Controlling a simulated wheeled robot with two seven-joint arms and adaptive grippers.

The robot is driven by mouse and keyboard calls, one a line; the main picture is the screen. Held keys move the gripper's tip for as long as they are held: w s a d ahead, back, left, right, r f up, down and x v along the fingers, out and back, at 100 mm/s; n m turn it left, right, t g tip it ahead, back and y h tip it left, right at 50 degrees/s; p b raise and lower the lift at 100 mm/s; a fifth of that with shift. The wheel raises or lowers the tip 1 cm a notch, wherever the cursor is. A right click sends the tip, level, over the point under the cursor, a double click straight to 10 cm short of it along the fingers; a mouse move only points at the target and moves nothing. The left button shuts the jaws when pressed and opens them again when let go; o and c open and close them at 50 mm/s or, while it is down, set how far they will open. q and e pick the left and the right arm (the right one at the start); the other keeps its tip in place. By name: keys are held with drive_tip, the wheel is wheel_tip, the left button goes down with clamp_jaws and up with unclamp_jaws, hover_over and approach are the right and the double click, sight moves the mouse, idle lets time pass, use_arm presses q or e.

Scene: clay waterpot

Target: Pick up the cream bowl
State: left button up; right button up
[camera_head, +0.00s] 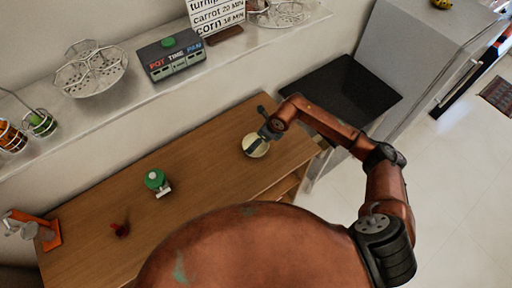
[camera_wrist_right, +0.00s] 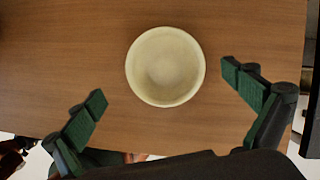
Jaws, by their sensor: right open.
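The cream bowl (camera_head: 256,149) is small and round and stands upright on the wooden counter, toward its right end. In the right wrist view the bowl (camera_wrist_right: 165,66) is seen from above, empty, a little beyond the fingertips. My right gripper (camera_wrist_right: 166,88) is open, with one green-padded finger on each side of the bowl and clear gaps between. In the head view my right gripper (camera_head: 262,138) is over the bowl and hides part of it. My left gripper is not in view.
A green-topped item (camera_head: 156,181) and a small red object (camera_head: 120,230) stand on the wooden counter (camera_head: 205,160) left of the bowl. A black cooktop (camera_head: 345,92) lies to the right. A shelf with wire baskets (camera_head: 92,72) and a timer box (camera_head: 171,56) runs behind.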

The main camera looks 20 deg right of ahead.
drive_tip(key=p, duration=0.2)
hover_over(256, 150)
wheel_tip(256, 150, down, 6)
drive_tip(key=shift+d+f, duration=0.1)
drive_tip(key=shift+w+f, duration=0.3)
drive_tip(key=shift+f, duration=0.25)
drive_tip(key=shift+c, duration=0.4)
drive_tip(key=shift+r, duration=0.1)
drive_tip(key=c, duration=1.2)
drive_tip(key=shift+c, duration=0.2)
